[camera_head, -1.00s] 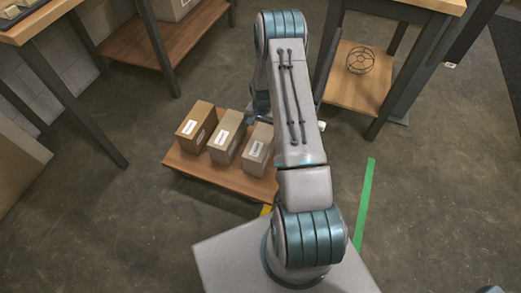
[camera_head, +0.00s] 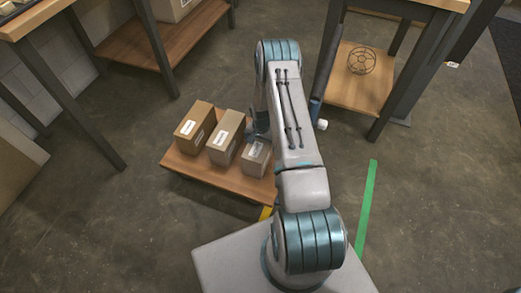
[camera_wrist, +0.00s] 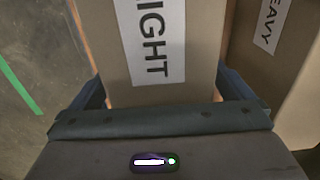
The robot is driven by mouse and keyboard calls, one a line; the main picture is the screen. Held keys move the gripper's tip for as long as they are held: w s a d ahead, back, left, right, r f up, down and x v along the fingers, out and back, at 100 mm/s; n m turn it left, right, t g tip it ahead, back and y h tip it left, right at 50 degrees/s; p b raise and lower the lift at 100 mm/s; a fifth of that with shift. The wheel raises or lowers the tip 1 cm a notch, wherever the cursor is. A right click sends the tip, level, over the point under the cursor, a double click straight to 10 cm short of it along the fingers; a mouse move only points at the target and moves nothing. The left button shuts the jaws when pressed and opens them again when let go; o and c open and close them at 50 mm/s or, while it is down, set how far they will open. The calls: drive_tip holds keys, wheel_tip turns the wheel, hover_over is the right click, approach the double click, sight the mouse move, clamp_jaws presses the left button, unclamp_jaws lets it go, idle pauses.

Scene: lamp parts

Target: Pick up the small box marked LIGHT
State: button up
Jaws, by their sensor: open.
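A small brown cardboard box with a white label reading "IGHT", its first letter cut off by the frame edge, fills the middle of the wrist view (camera_wrist: 200,50). It is the rightmost box (camera_head: 257,158) on the low wooden platform in the head view, partly covered by my arm. My gripper (camera_wrist: 158,100) is open, with its fingers on either side of this box. I cannot tell whether the fingers touch the cardboard.
A box labelled "EAVY" (camera_wrist: 285,60) stands close on the right in the wrist view. Two other boxes, the middle (camera_head: 226,138) and the left (camera_head: 194,128), share the wooden platform (camera_head: 215,181). Table legs stand behind. Green tape (camera_head: 366,210) marks open floor at right.

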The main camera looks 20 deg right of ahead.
drive_tip(key=shift+c, duration=0.3)
drive_tip(key=shift+r, duration=0.1)
drive_tip(key=c, duration=1.2)
